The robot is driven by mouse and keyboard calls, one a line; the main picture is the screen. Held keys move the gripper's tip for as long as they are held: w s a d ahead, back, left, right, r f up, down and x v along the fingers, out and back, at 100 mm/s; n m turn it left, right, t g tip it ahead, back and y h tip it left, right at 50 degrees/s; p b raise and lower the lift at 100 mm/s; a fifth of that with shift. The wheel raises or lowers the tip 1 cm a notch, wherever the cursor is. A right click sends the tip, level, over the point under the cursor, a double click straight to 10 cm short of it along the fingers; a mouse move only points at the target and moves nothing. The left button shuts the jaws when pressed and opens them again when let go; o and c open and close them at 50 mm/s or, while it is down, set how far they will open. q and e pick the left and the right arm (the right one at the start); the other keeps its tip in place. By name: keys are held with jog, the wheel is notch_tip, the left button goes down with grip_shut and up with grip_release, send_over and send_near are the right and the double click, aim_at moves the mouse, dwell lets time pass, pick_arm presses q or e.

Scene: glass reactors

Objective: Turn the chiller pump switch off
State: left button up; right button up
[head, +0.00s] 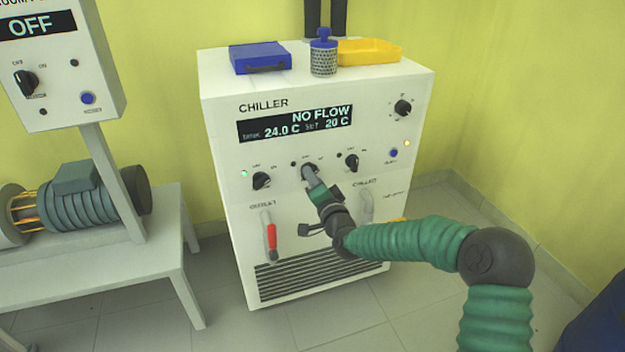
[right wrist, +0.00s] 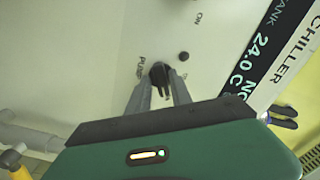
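The chiller (head: 222,120) is a white cabinet whose display reads NO FLOW, 24.0 C and SET 20 C. Its pump switch is a black knob (right wrist: 160,76) in the middle of the row of knobs, beside the label PUMP in the right wrist view. My right gripper (head: 308,172) is at this knob. In the right wrist view its two grey fingers (right wrist: 160,88) stand apart, one on each side of the knob, with little room; contact is unclear. In the head view the gripper partly hides the knob. My left gripper is not in view.
Other black knobs sit left (head: 261,181) and right (head: 352,162) of the pump switch. A red-handled outlet valve (head: 271,238) is below. A blue case (head: 259,57), a blue-capped container (head: 323,58) and a yellow tray (head: 368,50) stand on top. A motor bench (head: 165,248) is at left.

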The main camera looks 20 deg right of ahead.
grip_shut()
jog(key=n+p, duration=0.1)
jog(key=n, duration=0.5)
jog(key=n+p, duration=0.2)
jog(key=n, duration=0.3)
jog(key=shift+f+n, duration=0.2)
jog(key=shift+n, duration=0.2)
dwell(0.5)
